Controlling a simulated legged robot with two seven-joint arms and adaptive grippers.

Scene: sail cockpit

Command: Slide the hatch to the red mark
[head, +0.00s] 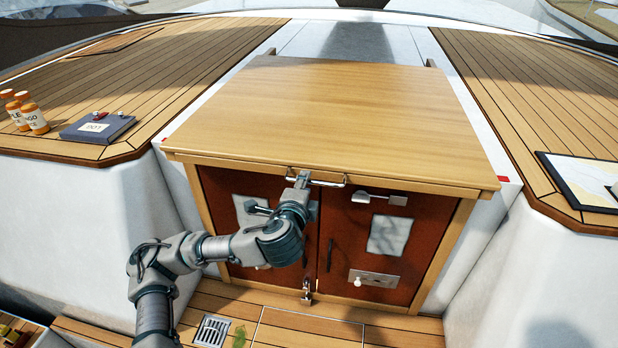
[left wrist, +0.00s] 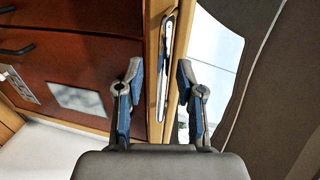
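The hatch (head: 340,105) is a wide wooden board over the cabinet, with a metal bar handle (head: 330,183) on its front edge. A red mark (head: 503,179) shows beside the hatch's front right corner, and a smaller one (head: 165,139) by the front left corner. My left gripper (head: 301,178) is at the left part of the handle. In the left wrist view the left gripper (left wrist: 160,75) is open, its fingers on either side of the handle (left wrist: 169,60), with gaps on both sides. Whether the handle is fully between the fingertips I cannot tell. My right gripper is not in view.
Red cabinet doors (head: 370,245) stand below the hatch. A framed chart (head: 585,180) lies on the right bench. The pale track (head: 400,45) behind the hatch is clear.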

